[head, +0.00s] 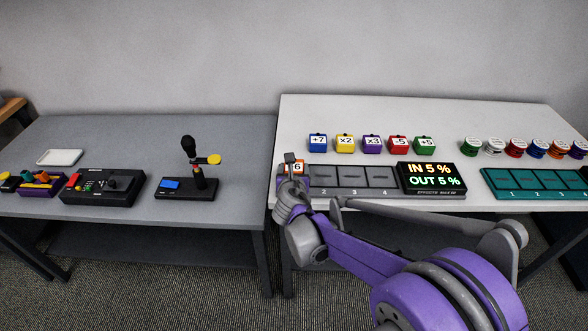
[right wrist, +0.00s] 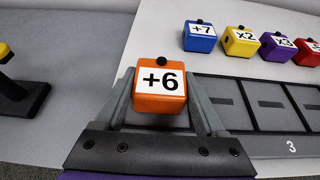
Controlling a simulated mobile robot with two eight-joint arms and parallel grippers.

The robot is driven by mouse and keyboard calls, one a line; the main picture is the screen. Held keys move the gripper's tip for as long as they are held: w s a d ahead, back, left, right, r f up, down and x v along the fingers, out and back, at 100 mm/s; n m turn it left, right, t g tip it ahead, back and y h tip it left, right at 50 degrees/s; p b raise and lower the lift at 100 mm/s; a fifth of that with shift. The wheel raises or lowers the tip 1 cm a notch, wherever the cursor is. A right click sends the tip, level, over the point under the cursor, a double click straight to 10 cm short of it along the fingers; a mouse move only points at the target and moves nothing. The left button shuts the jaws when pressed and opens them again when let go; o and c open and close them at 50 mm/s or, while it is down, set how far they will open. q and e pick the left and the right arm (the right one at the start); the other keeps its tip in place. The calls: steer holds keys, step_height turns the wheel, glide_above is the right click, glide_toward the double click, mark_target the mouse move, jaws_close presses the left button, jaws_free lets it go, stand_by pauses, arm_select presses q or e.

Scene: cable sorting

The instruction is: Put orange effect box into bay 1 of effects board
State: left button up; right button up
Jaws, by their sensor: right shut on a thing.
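The orange effect box marked +6 (right wrist: 160,92) sits between the two fingers of my right gripper (right wrist: 163,104), which is shut on it. In the head view the box (head: 298,170) shows partly behind the right gripper (head: 292,166). It is at the left end of the effects board (head: 345,194), over or in the place of bay 1. Gripper and box hide bay 1, and I cannot tell whether the box touches the board. Bays 2, 3 and 4 are empty. The board (right wrist: 280,146) also shows in the right wrist view. My left gripper is not in view.
Behind the board stand a blue box (head: 317,143), a yellow box (head: 345,144), a purple box (head: 372,144), a red box (head: 398,145) and a green box (head: 424,145). A display (head: 432,177) is at the board's right end. A grey table (head: 130,215) stands at left.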

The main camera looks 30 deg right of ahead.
steer(key=shift+f, duration=0.2)
steer(key=o, duration=1.5)
steer(key=shift+r, duration=0.1)
